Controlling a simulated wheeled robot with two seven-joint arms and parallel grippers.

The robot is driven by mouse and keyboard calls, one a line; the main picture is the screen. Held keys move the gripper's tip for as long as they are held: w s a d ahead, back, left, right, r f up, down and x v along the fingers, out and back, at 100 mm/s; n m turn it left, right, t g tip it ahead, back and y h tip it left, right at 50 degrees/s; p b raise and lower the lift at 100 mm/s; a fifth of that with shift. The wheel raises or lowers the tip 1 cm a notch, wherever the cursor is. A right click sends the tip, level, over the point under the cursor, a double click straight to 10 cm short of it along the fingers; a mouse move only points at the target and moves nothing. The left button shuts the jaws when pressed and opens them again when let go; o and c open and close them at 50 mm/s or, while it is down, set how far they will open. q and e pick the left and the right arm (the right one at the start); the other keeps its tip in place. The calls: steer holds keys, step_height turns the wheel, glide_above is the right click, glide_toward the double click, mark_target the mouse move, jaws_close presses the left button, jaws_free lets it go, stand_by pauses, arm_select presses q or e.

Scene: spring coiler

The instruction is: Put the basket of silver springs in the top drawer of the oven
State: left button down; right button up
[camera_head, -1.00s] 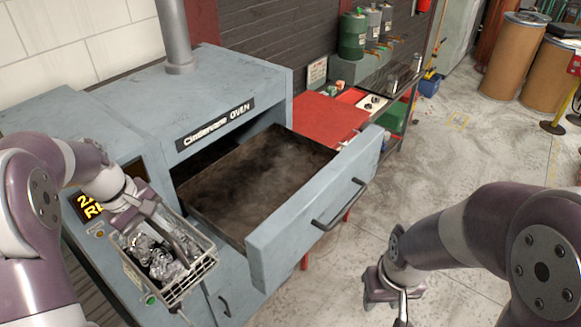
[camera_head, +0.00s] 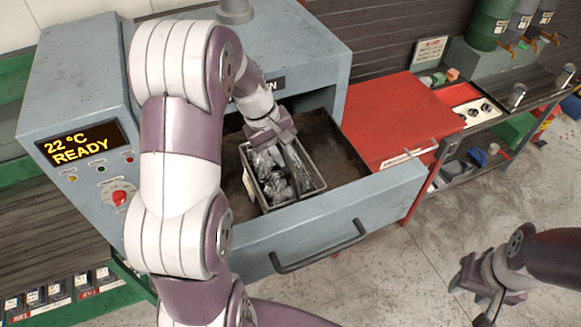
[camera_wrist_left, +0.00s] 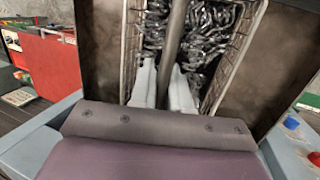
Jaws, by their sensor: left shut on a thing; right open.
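The wire basket (camera_head: 309,186) of silver springs (camera_head: 274,184) is within the outline of the open top drawer (camera_head: 340,220) of the oven (camera_head: 290,50). I cannot tell whether it rests on the drawer floor. My left gripper (camera_head: 282,150) is over the basket and shut on its handle, which also shows as a dark bar in the left wrist view (camera_wrist_left: 176,40). In that view the springs (camera_wrist_left: 205,40) lie on both sides of the handle. My right gripper (camera_head: 478,300) is open and empty at the lower right, away from the oven. My left arm hides part of the drawer.
The oven's panel (camera_head: 80,148) reads 22 °C READY. The drawer's right part is bare. The floor at lower right is clear.

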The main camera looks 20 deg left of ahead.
mark_target(286, 170)
arm_select(q)
steer(key=x, duration=0.1)
steer(key=p+x, duration=0.1)
steer(key=x, duration=0.1)
steer(key=a+x, duration=0.1)
steer(key=x, duration=0.1)
steer(key=shift+w+f, duration=0.1)
steer(key=shift+f, duration=0.45)
steer(key=shift+s+a, duration=0.2)
steer(key=shift+f, duration=0.2)
steer(key=c, duration=1.1)
jaws_free()
steer(key=shift+d, duration=0.1)
steer(key=shift+w, duration=0.1)
arm_select(e)
steer(key=shift+w+d+r, duration=0.2)
steer(key=shift+w+r, duration=0.1)
steer(key=shift+r, duration=0.45)
